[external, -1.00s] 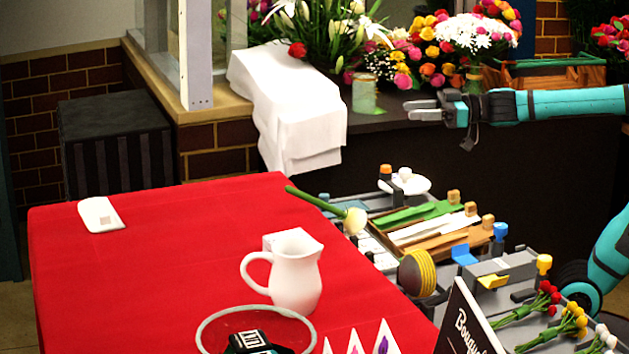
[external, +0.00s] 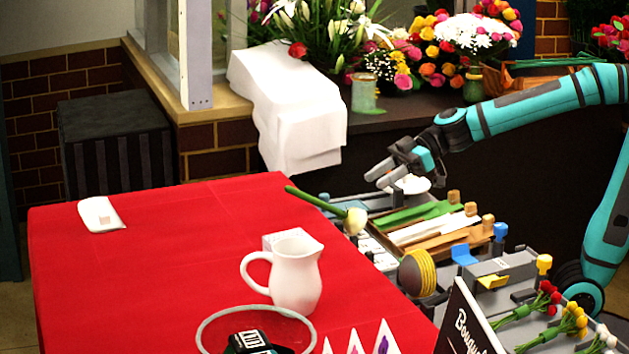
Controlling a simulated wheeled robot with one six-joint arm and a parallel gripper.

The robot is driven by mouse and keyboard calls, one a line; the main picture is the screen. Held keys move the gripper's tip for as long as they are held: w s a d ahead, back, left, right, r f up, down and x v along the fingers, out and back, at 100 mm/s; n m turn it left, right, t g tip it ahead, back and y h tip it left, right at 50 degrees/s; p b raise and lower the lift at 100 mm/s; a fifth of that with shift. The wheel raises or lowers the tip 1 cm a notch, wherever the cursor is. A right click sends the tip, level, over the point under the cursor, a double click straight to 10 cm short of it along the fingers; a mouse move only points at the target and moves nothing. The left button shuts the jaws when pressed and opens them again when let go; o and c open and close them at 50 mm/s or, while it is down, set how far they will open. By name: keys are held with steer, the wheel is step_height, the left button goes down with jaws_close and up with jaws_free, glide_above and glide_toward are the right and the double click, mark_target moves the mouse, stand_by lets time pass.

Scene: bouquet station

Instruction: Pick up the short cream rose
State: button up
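The short cream rose (external: 355,220) lies at the right edge of the red table. Its cream head points to the lower right, by the tool tray, and its thick green stem (external: 312,202) reaches back to the upper left over the red cloth. My gripper (external: 373,179) is above and to the right of the rose, apart from it. Its two fingers point left and downward with a gap between them, and nothing is between them. The fingers overlap a white dish on the tray in the picture.
A white pitcher (external: 296,278) and a small white box stand on the red table (external: 150,270) near the rose. A black sign (external: 466,325) stands in front. The table's left half is mostly clear.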

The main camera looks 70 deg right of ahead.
mark_target(326, 206)
steer(key=shift+x, duration=5.8)
steer(key=shift+s+a, duration=0.15)
steer(key=shift+s, duration=0.05)
steer(key=shift+c, duration=0.5)
jaws_close()
